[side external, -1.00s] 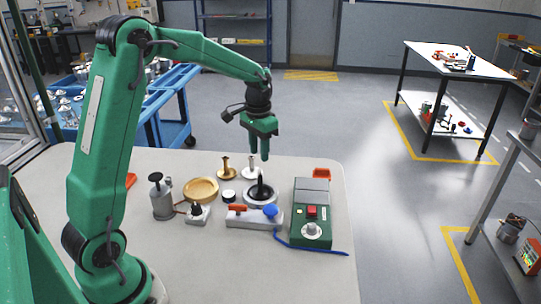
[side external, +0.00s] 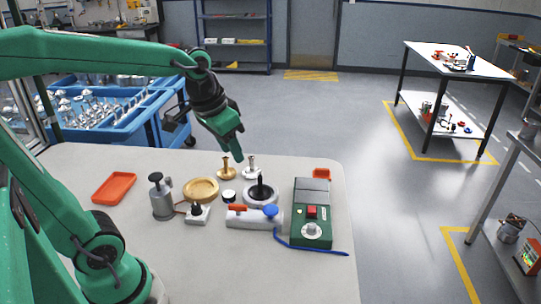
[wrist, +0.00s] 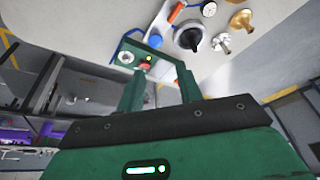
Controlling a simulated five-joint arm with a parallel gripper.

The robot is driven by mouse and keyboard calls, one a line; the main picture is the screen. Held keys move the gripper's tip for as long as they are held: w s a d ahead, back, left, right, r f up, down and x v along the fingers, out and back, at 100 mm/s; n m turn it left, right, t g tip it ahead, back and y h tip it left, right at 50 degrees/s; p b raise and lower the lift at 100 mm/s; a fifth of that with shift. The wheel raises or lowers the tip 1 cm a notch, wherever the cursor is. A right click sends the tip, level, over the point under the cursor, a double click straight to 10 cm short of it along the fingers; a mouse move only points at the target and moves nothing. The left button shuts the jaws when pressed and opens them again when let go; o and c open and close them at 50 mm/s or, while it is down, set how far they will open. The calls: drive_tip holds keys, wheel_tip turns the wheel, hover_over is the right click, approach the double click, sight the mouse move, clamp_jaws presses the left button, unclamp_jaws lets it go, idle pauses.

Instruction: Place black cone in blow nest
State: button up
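The black cone (side external: 260,189) stands upright in a pale round ring-shaped nest (side external: 272,200) on the table. In the wrist view the black cone (wrist: 190,37) sits near the top right, with the pale nest rim (wrist: 177,38) around it. My gripper (side external: 238,157) is above and to the left of the cone, tilted and apart from it. In the wrist view my gripper (wrist: 159,72) has its two fingers spread with nothing held between them.
A green control box (side external: 311,235) with a red button and blue cable stands right of the nest. A white block with a blue knob (side external: 269,211) sits in front. Brass (side external: 226,172) and silver (side external: 250,172) stems stand behind. A gold dish (side external: 201,190), grey bottle (side external: 160,200) and orange tray (side external: 114,188) are left.

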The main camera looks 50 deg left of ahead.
drive_tip(key=s+d+t, duration=0.1)
drive_tip(key=s+d, duration=0.1)
drive_tip(key=s, duration=0.6)
drive_tip(key=shift+d+f+t, duration=0.4)
